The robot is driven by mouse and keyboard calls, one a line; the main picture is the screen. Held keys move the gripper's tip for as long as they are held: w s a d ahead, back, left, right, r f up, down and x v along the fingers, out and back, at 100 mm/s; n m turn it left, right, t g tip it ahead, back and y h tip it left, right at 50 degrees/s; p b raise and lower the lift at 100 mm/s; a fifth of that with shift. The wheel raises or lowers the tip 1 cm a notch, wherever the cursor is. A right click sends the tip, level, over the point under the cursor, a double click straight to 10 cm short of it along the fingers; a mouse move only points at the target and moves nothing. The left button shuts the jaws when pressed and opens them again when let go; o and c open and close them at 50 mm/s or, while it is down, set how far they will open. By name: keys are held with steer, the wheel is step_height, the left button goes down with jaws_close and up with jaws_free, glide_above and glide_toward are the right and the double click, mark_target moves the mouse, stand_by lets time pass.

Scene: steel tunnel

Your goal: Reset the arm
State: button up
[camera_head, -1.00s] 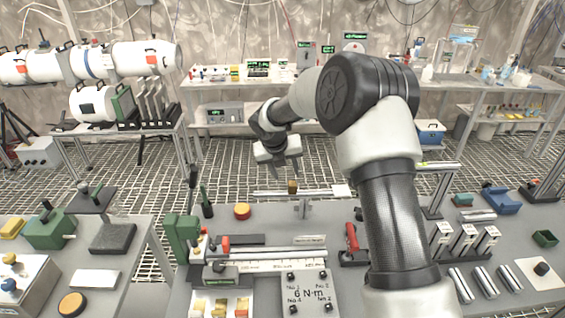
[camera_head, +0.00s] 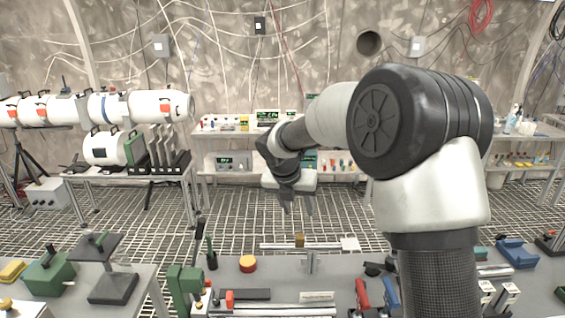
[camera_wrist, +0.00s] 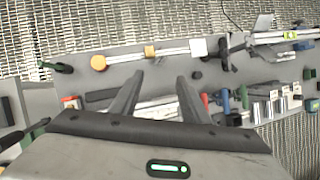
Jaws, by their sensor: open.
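My arm rises from the lower right in the head view and bends left. My gripper (camera_head: 297,207) hangs at its end, pointing down above the far edge of the workbench. Its two fingers are apart with nothing between them. In the wrist view my gripper (camera_wrist: 158,82) also shows open and empty, high over the grey bench top (camera_wrist: 175,75).
An orange round knob (camera_head: 248,264) and a rail with a brass block (camera_head: 299,241) sit on the bench below. Red-handled (camera_head: 362,294) and blue-handled tools lie to the right. A left bench carries a green device (camera_head: 50,274). Gridded floor lies beyond.

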steer(key=s+d+r+m, duration=0.4)
steer(key=s+r+m, duration=0.2)
steer(key=s+m, duration=0.15)
steer(key=s+d+r+m, duration=0.3)
steer(key=s+r+m, duration=0.35)
steer(key=s, duration=0.25)
steer(key=s+d+f+m+t+y, duration=0.1)
steer(key=s+m+y, duration=0.1)
steer(key=s+m, duration=1.6)
steer(key=shift+s+d+m+y, duration=0.25)
steer(key=shift+s+m+y, duration=0.05)
steer(key=shift+s, duration=0.15)
